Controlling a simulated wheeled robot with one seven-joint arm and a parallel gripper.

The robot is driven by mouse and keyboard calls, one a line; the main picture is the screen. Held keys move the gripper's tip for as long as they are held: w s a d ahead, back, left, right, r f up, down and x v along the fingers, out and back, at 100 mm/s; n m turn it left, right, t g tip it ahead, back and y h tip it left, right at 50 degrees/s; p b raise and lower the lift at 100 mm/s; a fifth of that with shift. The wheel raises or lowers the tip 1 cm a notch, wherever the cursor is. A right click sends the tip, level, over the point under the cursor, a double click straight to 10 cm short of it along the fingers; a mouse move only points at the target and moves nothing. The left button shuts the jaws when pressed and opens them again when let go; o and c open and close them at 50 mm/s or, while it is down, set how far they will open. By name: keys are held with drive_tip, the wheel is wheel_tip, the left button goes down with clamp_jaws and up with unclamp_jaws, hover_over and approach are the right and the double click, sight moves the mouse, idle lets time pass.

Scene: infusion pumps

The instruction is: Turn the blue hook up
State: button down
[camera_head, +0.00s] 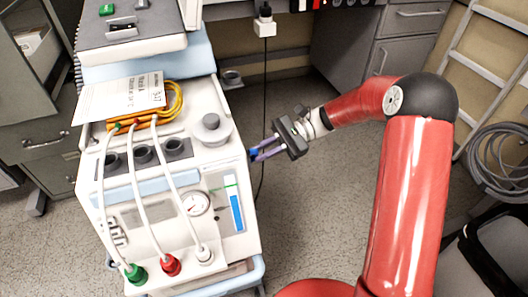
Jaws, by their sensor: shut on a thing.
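The blue hook (253,154) is a small blue piece at the right side of the white medical machine (215,160). My gripper (260,154) reaches in from the right, and its two purple-grey fingers are shut on the hook. The fingers cover much of the hook, so I cannot tell its exact tilt.
The machine carries a gauge (194,203), white hoses with green and red connectors (171,265), and a paper sign (125,100) on top. A black cable hangs from a white socket box (264,27) behind my gripper. Grey drawers (412,30) stand behind. The speckled floor (310,220) is clear.

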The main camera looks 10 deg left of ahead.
drive_tip(key=shift+w+a+f+m+g, duration=0.1)
drive_tip(key=shift+w+m+g, duration=0.15)
drive_tip(key=shift+m, duration=0.55)
drive_tip(key=shift+w+a+m+g, duration=0.1)
drive_tip(key=shift+m+g, duration=0.15)
drive_tip(key=shift+m, duration=0.55)
drive_tip(key=c, duration=1.4)
unclamp_jaws()
drive_tip(key=f+v, duration=0.1)
drive_tip(key=v, duration=0.7)
drive_tip(key=shift+r, duration=0.45)
